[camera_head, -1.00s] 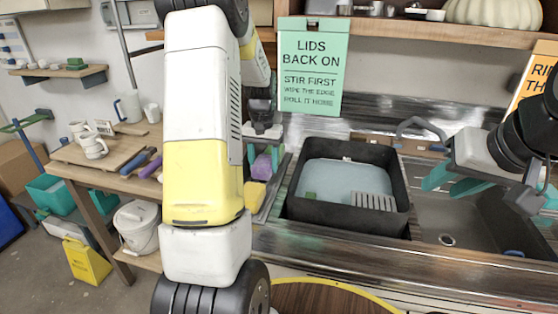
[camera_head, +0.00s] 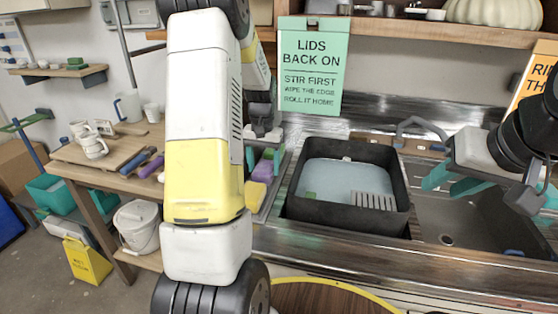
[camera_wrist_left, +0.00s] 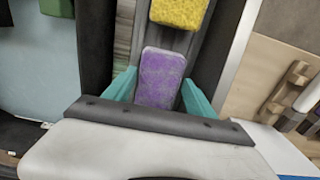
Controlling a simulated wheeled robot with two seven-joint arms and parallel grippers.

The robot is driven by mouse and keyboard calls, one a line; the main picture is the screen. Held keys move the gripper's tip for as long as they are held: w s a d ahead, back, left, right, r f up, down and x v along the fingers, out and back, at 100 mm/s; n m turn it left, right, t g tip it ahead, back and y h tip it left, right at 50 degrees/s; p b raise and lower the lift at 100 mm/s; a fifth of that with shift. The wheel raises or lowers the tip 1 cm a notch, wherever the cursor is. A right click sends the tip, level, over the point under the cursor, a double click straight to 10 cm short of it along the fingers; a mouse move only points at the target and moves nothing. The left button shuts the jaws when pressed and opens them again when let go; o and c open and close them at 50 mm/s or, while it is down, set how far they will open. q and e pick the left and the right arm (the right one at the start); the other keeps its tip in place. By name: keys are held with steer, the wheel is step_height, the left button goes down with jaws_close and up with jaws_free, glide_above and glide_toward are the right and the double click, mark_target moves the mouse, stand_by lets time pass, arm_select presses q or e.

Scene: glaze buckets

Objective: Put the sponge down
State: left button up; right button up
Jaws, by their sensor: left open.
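The purple sponge (camera_head: 263,171) lies in a narrow grey tray beside the black basin. It also shows in the left wrist view (camera_wrist_left: 160,77), between the two teal fingers. My left gripper (camera_head: 264,160) is open around it, with a gap at the right finger. The gripper body hides the sponge's near end in the wrist view. A yellow sponge (camera_head: 255,194) lies in the same tray, just in front of the purple one, and shows at the top of the wrist view (camera_wrist_left: 180,10). My right gripper (camera_head: 453,183) appears open and empty over the sink.
The black basin (camera_head: 296,208) of pale water, with a white grate and a green block, stands right of the tray. A wooden side table (camera_head: 72,172) with mugs is at left. A green sign (camera_head: 312,65) hangs behind. My left arm blocks part of the view.

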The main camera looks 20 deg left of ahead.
mark_target(264, 167)
arm_select(q)
step_height(264, 167, up, 11)
steer(key=s+d+r+t+h, duration=0.1)
steer(key=s+d+r+t, duration=0.2)
steer(key=s+d+r, duration=0.55)
steer(key=s+d+m+t+h, duration=0.1)
steer(key=s+d+t, duration=0.2)
steer(key=s, duration=1.2)
steer(key=shift+d+r, duration=0.2)
steer(key=shift+d, duration=0.65)
steer(key=shift+o, duration=0.4)
